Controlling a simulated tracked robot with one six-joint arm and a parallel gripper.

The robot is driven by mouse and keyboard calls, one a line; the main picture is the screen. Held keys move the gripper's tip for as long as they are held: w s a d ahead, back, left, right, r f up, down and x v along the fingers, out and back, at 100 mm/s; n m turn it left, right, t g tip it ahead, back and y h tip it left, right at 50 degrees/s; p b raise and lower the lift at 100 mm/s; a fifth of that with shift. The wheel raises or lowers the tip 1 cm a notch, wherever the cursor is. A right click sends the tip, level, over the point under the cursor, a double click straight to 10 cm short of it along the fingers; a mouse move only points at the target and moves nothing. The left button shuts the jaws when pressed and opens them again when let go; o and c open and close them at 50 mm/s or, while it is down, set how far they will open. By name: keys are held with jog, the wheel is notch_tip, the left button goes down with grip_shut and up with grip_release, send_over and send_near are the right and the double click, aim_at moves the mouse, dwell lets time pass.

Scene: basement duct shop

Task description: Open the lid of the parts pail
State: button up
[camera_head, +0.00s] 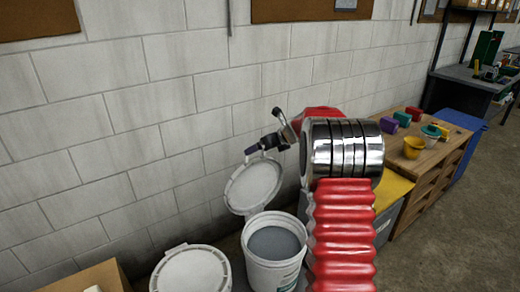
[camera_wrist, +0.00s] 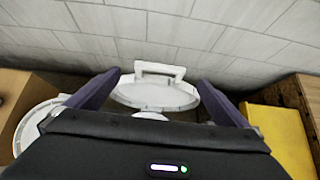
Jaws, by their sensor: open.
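A white pail (camera_head: 273,272) stands by the wall, its mouth uncovered and its grey inside showing. Its round white lid (camera_head: 254,186) is raised, tilted up steeply at the pail's back left side. In the wrist view the lid (camera_wrist: 155,95) has a loop handle (camera_wrist: 160,68) on its edge. My gripper (camera_head: 262,147) is just above the lid's upper edge. In the wrist view my gripper's dark fingers (camera_wrist: 158,78) are spread apart, with the lid and handle showing between them, and I see no finger touching the handle.
A second white pail with its lid on (camera_head: 190,270) stands left of the open one. A cardboard box (camera_head: 92,278) is at the lower left. A grey bin with a yellow lid (camera_head: 392,190) and a wooden bench (camera_head: 440,152) stand right. The block wall (camera_head: 150,110) is close behind.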

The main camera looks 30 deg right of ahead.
jog(key=shift+v, duration=2.55)
jog(key=shift+n, duration=0.3)
jog(key=s+a+f+n+g+y, duration=0.1)
jog(key=s+a+f+n+g, duration=0.35)
jog(key=s+a+n, duration=0.75)
jog(key=s+a+r+n, duration=0.2)
jog(key=s+a+n, duration=0.4)
jog(key=s, duration=0.4)
jog(key=s+a+r+n+h, duration=0.1)
jog(key=s+a+r+n, duration=0.2)
jog(key=s+a+n, duration=0.3)
jog(key=s+a+r+n+h, duration=0.1)
jog(key=s+a+r+n, duration=0.1)
jog(key=s+a+n, duration=0.4)
jog(key=shift+s+a+r+n, duration=0.2)
jog(key=shift+s+n, duration=1.9)
jog(key=shift+s, duration=1.7)
